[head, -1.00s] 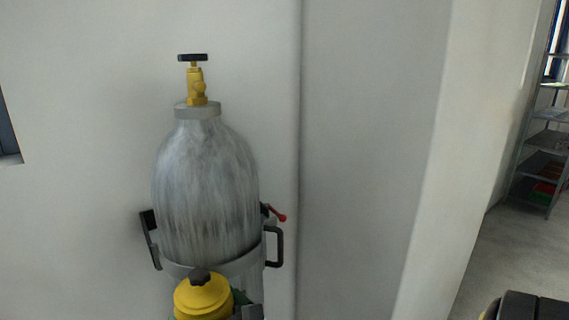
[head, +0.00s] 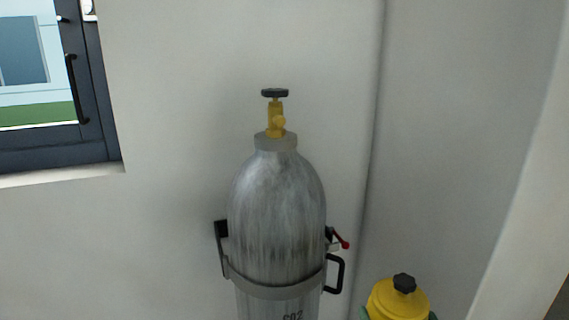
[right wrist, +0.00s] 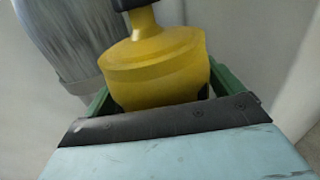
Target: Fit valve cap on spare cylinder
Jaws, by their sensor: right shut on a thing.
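The spare cylinder (head: 278,205) is a grey metal gas bottle standing upright against the wall. A yellow valve (head: 276,121) with a black handwheel tops it, and the valve is bare. The yellow valve cap (head: 399,301) with a black knob is at the lower right of the head view, apart from the cylinder and lower than its valve. In the right wrist view the cap (right wrist: 157,68) fills the space between the green fingers of my right gripper (right wrist: 155,95), which is shut on it. The cylinder's grey side shows behind it there. My left gripper is not in view.
A grey strap bracket (head: 278,290) with a black handle (head: 336,273) and a red-tipped lever (head: 341,241) surrounds the cylinder. A dark-framed window (head: 88,135) is at the left. The wall bends beside the cylinder at the right. The space above the valve is clear.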

